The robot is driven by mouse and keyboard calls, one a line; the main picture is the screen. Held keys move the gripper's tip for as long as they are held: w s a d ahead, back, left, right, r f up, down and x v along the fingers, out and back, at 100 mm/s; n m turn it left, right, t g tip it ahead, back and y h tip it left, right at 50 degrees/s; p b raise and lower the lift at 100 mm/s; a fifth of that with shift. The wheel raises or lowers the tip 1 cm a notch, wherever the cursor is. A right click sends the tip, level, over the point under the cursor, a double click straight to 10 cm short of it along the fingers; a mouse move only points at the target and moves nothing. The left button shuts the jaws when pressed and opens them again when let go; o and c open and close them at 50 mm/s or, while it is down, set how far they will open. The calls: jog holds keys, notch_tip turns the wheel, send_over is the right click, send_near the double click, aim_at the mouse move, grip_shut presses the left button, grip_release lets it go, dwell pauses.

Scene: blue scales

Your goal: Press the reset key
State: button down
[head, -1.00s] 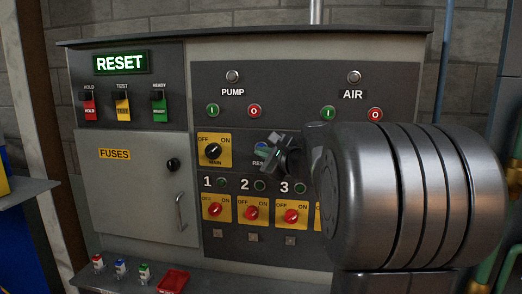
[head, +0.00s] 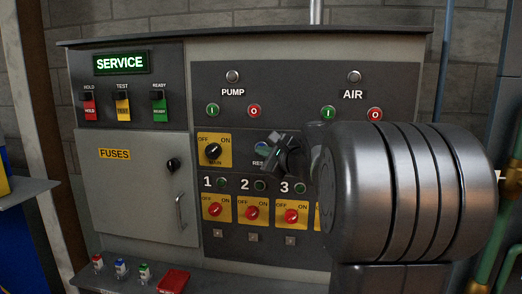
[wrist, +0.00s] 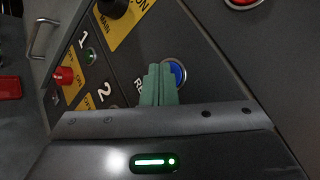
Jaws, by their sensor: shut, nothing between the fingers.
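The reset key is a round blue button (wrist: 177,73) in a pale ring, partly hidden behind my fingers in the wrist view. In the head view it shows as a small blue spot (head: 262,147) above a partly covered label. My gripper (head: 272,142) is shut and empty, its green fingertips (wrist: 161,88) in front of the key. I cannot tell whether they touch it. The lit display (head: 121,63) at the panel's top left reads SERVICE in green.
A black MAIN knob (head: 213,151) on a yellow plate is left of the key. Red knobs (head: 249,213) numbered 1, 2 and 3 sit below. PUMP buttons (head: 254,111) are above. A fuse door (head: 130,190) and a ledge (head: 205,280) with a red item are at the left.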

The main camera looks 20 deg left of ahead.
jog(key=shift+s+d, duration=0.2)
jog(key=shift+s, duration=0.55)
jog(key=shift+s+f, duration=0.1)
jog(key=s, duration=0.2)
jog(key=s+d+b, duration=0.1)
jog(key=s, duration=0.1)
jog(key=shift+s, duration=0.35)
jog(key=shift+w, duration=0.2)
dwell(0.4)
jog(key=s, duration=0.2)
jog(key=s+d, duration=0.1)
jog(key=s, duration=0.1)
jog(key=shift+s+p, duration=0.1)
jog(key=shift+p, duration=0.2)
